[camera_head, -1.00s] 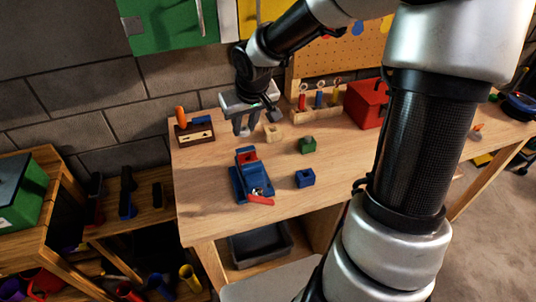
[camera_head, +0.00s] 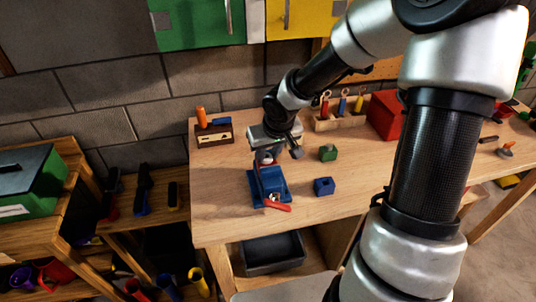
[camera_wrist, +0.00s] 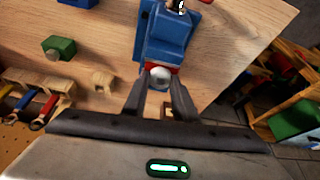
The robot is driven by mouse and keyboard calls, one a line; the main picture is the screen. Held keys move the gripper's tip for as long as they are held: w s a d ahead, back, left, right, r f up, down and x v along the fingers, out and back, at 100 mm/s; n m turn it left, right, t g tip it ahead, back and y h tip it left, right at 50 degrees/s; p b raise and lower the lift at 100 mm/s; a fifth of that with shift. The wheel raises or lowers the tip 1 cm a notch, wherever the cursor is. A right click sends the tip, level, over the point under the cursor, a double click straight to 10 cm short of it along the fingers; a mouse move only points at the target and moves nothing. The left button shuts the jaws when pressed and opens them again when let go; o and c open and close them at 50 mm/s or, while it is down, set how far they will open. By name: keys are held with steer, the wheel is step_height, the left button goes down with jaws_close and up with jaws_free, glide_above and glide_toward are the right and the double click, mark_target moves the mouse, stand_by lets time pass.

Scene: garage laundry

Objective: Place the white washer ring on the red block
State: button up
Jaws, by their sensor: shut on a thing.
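My gripper (camera_head: 275,155) is over the back end of a blue vise (camera_head: 268,184) on the workbench. In the wrist view my gripper's fingers (camera_wrist: 159,84) are closed on a small round white thing, which looks like the washer ring (camera_wrist: 159,77). Its hole is not clear. The red block (camera_wrist: 149,66) is at the near end of the vise (camera_wrist: 165,42), right by the fingertips and partly hidden by the ring and fingers. I cannot tell whether the ring touches it.
A green block (camera_head: 328,153) and a blue block (camera_head: 323,187) stand to the right of the vise. A wooden holder (camera_head: 214,134) is behind left, a tool rack (camera_head: 326,123) and red box (camera_head: 385,115) behind right. The bench front is clear.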

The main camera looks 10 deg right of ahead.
steer(key=shift+f, duration=0.2)
steer(key=o, duration=1)
steer(key=shift+r, duration=0.1)
steer(key=shift+r, duration=0.25)
steer(key=p+v, duration=0.3)
steer(key=v, duration=0.8)
steer(key=shift+s+r, duration=0.2)
steer(key=shift+r, duration=0.15)
